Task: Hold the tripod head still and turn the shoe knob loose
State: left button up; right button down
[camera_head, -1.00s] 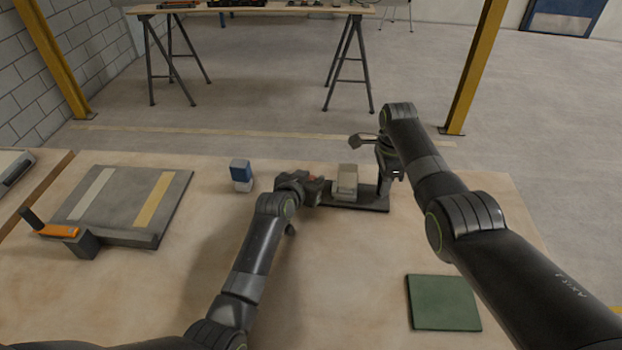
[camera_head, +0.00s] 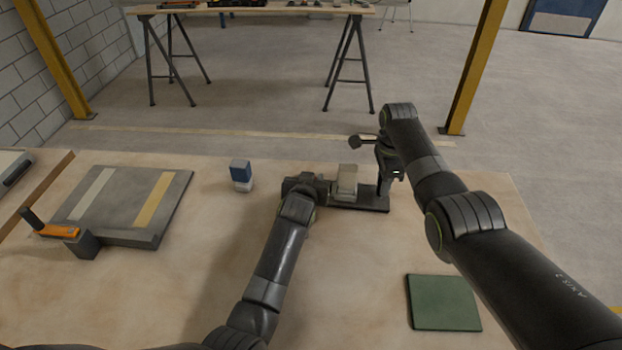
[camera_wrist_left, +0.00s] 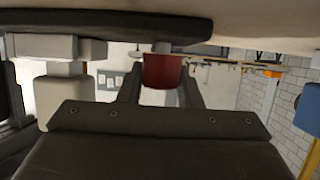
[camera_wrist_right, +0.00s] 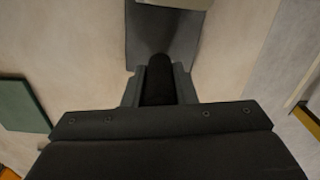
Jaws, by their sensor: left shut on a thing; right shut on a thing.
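The tripod head is a beige block (camera_head: 346,182) on a dark base plate (camera_head: 368,202); both also show at the top of the right wrist view. A red knob (camera_wrist_left: 161,72) sits between the fingers of my left gripper (camera_wrist_left: 160,92) in the left wrist view; in the head view that gripper (camera_head: 323,190) is at the block's left side and hides the knob. My right gripper (camera_head: 385,186) points down at the plate's right end. It is shut on a dark upright handle (camera_wrist_right: 158,82), seen between its fingers in the right wrist view.
A blue and white block (camera_head: 241,175) stands left of the left gripper. A dark grey board (camera_head: 122,205) with two strips and an orange-handled clamp (camera_head: 58,231) lies further left. A green mat (camera_head: 443,303) lies at the front right. The table middle is bare.

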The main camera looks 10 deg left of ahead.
pick_arm(q)
jog(key=shift+f, duration=0.1)
jog(key=o, duration=1)
notch_tip(320, 180, up, 10)
jog(key=shift+r, duration=0.1)
